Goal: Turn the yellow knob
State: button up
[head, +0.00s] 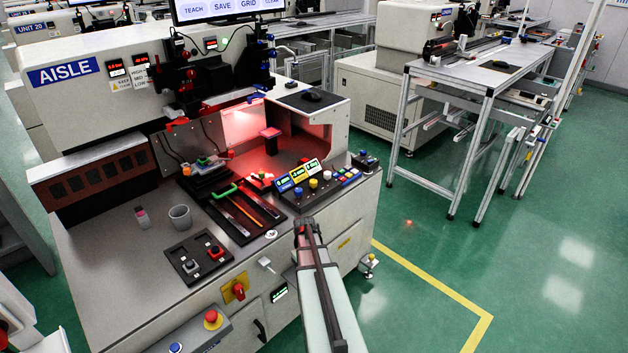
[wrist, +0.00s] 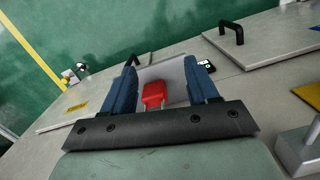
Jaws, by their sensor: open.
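A small yellow knob (head: 313,183) stands on the dark sloped control panel, between a blue knob (head: 298,192) and a pale knob (head: 327,175). My arm reaches up from the bottom of the head view, in front of the machine, below and nearer than the panel; its finger ends are not clear there. In the wrist view my gripper (wrist: 161,62) has its two blue fingers apart. A red block (wrist: 153,95) shows between them; I cannot tell whether it touches them. The yellow knob is not seen in the wrist view.
A red switch on a yellow plate (head: 237,290) and a red button (head: 212,318) sit on the machine front. A grey cup (head: 180,217) and a switch box (head: 195,257) are on the worktop. Green floor (head: 440,255) at right is clear.

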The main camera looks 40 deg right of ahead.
jog(key=w+d+r+m+t+h, duration=0.1)
jog(key=w+d+r+t, duration=0.3)
jog(key=d+r, duration=1.3)
jog(key=t, duration=0.1)
send_near(314, 181)
jog(key=shift+m+h, duration=0.4)
jog(key=x, duration=0.8)
jog(key=shift+w+a+f, duration=0.2)
jog(key=shift+a+f, duration=0.1)
jog(key=shift+a, duration=0.05)
jog(key=c, duration=1)
